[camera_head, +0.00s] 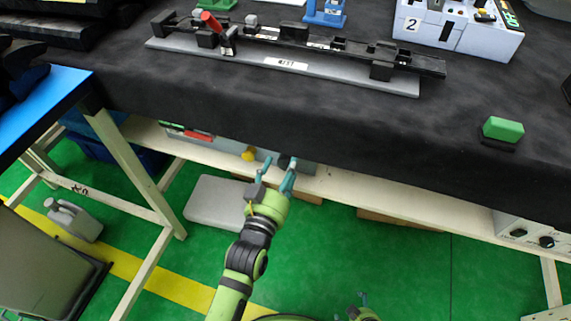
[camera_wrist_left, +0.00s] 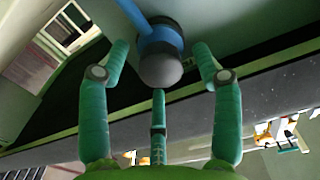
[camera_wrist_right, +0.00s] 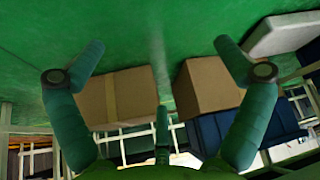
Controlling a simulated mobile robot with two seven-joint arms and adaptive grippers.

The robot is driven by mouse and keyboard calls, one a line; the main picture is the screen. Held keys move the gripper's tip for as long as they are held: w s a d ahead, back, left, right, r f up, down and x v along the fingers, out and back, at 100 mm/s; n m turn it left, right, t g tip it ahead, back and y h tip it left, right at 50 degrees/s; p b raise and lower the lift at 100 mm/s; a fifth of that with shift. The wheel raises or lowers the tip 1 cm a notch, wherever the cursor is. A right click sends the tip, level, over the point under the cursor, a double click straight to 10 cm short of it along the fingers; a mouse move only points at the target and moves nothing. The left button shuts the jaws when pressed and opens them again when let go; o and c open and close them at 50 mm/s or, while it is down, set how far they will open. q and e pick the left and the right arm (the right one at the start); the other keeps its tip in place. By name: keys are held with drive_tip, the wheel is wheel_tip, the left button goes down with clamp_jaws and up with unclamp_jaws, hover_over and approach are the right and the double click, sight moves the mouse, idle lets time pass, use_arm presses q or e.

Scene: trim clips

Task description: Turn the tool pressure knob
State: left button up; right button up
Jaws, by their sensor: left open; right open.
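A dark grey round knob (camera_wrist_left: 160,68) with a blue part behind it shows in the left wrist view. In the head view a dark knob (camera_head: 284,160) sits on a grey panel under the table edge, partly behind my left gripper (camera_head: 279,172). My left gripper is open, with fingertips on both sides of the knob and gaps visible in the wrist view (camera_wrist_left: 160,52). A yellow knob (camera_head: 249,154) is just to its left in the head view. No label is readable. My right gripper (camera_head: 360,306) is low in the head view, open and empty in its wrist view (camera_wrist_right: 160,60).
The black-covered table (camera_head: 330,125) overhangs the panel. On it are a grey rail fixture (camera_head: 330,75), a green block (camera_head: 503,128) and a white box (camera_head: 455,38) marked 2. A control box (camera_head: 530,236) stands lower right. Cardboard boxes (camera_wrist_right: 210,85) lie below my right gripper.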

use_arm(q)
drive_tip(key=shift+w+d, duration=0.2)
drive_tip(key=shift+w, duration=0.45)
use_arm(e)
drive_tip(key=shift+w, duration=0.2)
use_arm(q)
drive_tip(key=c, duration=1.2)
drive_tip(key=shift+o, duration=0.3)
drive_tip(key=shift+r+n+p, duration=0.2)
drive_tip(key=shift+n+p, duration=0.2)
drive_tip(key=shift+p, duration=0.15)
drive_tip(key=shift+f, duration=0.15)
drive_tip(key=o, duration=1.1)
drive_tip(key=shift+o, duration=0.2)
drive_tip(key=shift+s, duration=0.1)
drive_tip(key=v, duration=1.1)
drive_tip(key=shift+s, duration=0.35)
use_arm(e)
drive_tip(key=s, duration=0.3)
drive_tip(key=shift+d+g, duration=0.1)
drive_tip(key=shift+g, duration=0.2)
